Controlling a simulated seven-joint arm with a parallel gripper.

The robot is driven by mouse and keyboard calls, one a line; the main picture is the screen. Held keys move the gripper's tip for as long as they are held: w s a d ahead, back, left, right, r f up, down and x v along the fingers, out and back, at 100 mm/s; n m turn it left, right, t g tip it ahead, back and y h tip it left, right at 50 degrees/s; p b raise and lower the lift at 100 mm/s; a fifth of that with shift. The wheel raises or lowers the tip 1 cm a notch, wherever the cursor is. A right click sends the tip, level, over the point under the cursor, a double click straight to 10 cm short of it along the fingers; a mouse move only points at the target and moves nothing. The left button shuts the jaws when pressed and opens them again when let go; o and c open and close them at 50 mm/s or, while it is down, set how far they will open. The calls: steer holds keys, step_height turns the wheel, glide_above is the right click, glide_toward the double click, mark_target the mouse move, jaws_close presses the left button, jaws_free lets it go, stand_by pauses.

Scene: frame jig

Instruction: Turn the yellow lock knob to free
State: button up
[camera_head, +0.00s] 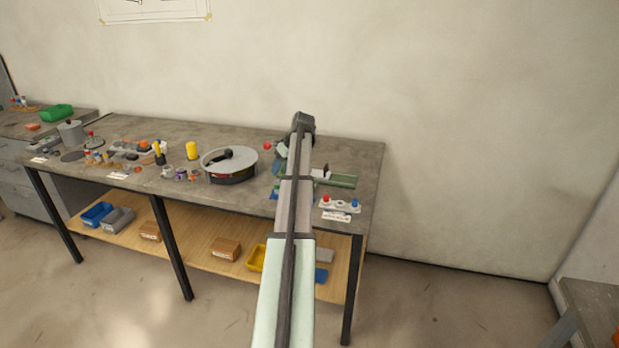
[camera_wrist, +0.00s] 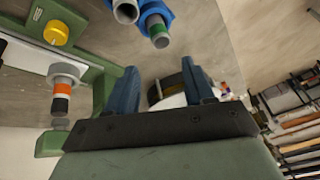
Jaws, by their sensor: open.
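In the head view the green jig (camera_head: 342,181) shows to the right of my arm; the arm hides much of that area, and I cannot make out the knob there.
A grey peg with orange and black bands (camera_wrist: 62,88) stands out beside the jig. A blue holder (camera_wrist: 150,12) with grey tubes is above the fingers. A round grey-topped drum (camera_head: 229,162) is left of my arm.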

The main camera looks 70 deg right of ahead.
steer(key=s+d+r+g+h, duration=0.1)
steer(key=s+d+r, duration=0.15)
steer(key=s, duration=0.35)
steer(key=s+d+r, duration=0.2)
steer(key=s+d, duration=0.1)
steer(key=s, duration=0.3)
steer(key=x, duration=1.3)
steer(key=shift+s+d, duration=0.15)
steer(key=shift+d, duration=0.25)
jaws_close()
